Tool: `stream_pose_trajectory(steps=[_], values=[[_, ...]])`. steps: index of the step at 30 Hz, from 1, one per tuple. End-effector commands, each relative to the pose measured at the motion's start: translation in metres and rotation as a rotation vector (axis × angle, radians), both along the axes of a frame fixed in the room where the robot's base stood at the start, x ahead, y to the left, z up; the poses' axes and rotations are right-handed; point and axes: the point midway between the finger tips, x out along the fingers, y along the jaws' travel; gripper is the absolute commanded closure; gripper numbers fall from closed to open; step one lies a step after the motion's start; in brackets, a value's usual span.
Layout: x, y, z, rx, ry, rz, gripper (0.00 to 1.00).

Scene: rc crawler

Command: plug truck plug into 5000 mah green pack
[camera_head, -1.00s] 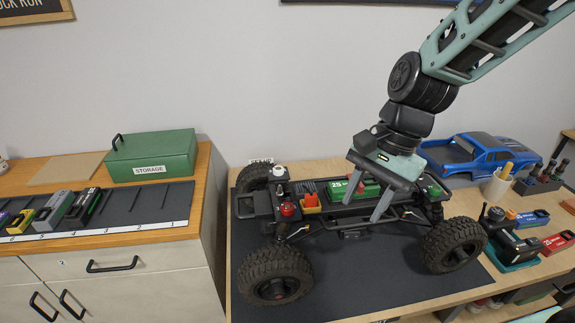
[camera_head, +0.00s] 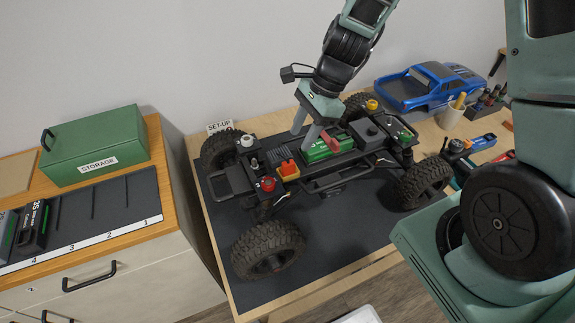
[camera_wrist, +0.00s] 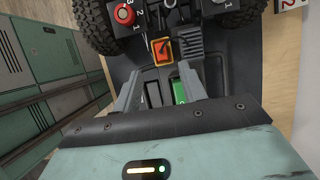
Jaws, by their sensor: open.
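The truck chassis (camera_head: 335,185) stands on a dark mat with its body off. A green pack (camera_head: 325,147) lies in its middle tray, and part of it shows between my fingers in the wrist view (camera_wrist: 179,92). An orange plug (camera_head: 288,170) sits left of the pack; the wrist view shows it (camera_wrist: 163,51) just beyond my fingertips. My gripper (camera_head: 303,138) points down at the pack's left end, open. In the wrist view its fingers (camera_wrist: 158,80) are apart with nothing gripped. I cannot tell whether plug and pack touch.
A red knob (camera_head: 267,183) stands close left of the plug. A blue truck body (camera_head: 432,84) is behind right. A green storage box (camera_head: 95,145) and a numbered rack (camera_head: 95,212) with packs are on the left bench. The mat's front (camera_head: 335,240) is clear.

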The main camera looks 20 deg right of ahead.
Motion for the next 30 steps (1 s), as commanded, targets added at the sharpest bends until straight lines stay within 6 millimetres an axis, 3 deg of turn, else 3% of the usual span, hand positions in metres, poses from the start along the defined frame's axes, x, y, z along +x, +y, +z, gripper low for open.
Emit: stream_pose_trajectory(steps=[6,14,24,30], values=[[-0.001,0.011,-0.027,0.000,0.002,0.000,0.58],[0.000,0.016,-0.039,0.001,0.003,0.000,0.58],[0.002,0.028,-0.075,0.001,0.002,0.001,0.58],[0.002,0.031,-0.081,0.000,0.000,0.001,0.58]])
